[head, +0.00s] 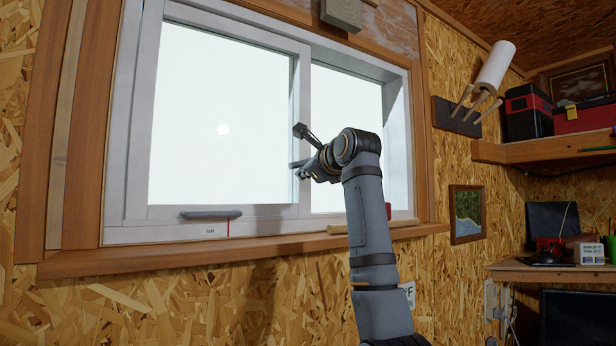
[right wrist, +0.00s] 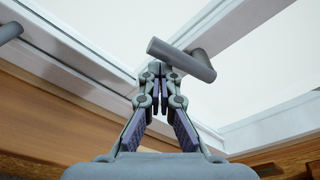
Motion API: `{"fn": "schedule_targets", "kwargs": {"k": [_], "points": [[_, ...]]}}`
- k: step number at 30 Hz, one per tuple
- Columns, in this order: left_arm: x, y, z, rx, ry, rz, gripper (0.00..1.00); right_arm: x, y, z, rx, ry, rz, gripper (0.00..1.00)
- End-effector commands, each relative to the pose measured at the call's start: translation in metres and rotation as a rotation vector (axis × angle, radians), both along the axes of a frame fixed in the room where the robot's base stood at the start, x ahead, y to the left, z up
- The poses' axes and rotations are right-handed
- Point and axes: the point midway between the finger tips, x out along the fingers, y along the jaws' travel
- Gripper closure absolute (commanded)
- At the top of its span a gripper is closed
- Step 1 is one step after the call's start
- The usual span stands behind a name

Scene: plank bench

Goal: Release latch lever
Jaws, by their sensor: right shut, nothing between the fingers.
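A white-framed window fills the upper left of the head view. The latch lever (head: 311,136), a dark grey bar, slants at the upright rail between the two panes. In the right wrist view the lever (right wrist: 182,60) is a grey round bar just beyond and above my fingertips. My right gripper (head: 297,166) is shut and empty, just below the lever in the head view. Its fingers (right wrist: 158,75) meet at the tips in the wrist view. Whether they touch the lever I cannot tell. My left gripper is not in view.
A grey pull handle (head: 210,213) sits on the lower sash rail, above a small label (head: 214,231). A wooden sill (head: 200,255) runs below. A paper roll holder (head: 456,117) and a shelf (head: 555,145) are on the right.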

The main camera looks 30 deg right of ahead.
Motion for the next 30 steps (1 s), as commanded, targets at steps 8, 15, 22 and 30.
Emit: {"fn": "schedule_targets", "kwargs": {"k": [8,15,22,30], "points": [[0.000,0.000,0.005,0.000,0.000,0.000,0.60,-0.001,0.006,0.010,-0.001,-0.001,-0.001,1.00],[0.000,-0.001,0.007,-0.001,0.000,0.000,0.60,-0.001,0.008,0.014,-0.001,-0.001,0.001,1.00],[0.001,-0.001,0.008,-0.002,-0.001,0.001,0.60,-0.001,0.009,0.016,-0.001,-0.005,0.001,1.00],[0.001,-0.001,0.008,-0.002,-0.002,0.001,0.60,-0.002,0.009,0.018,-0.002,-0.010,0.001,1.00]]}}
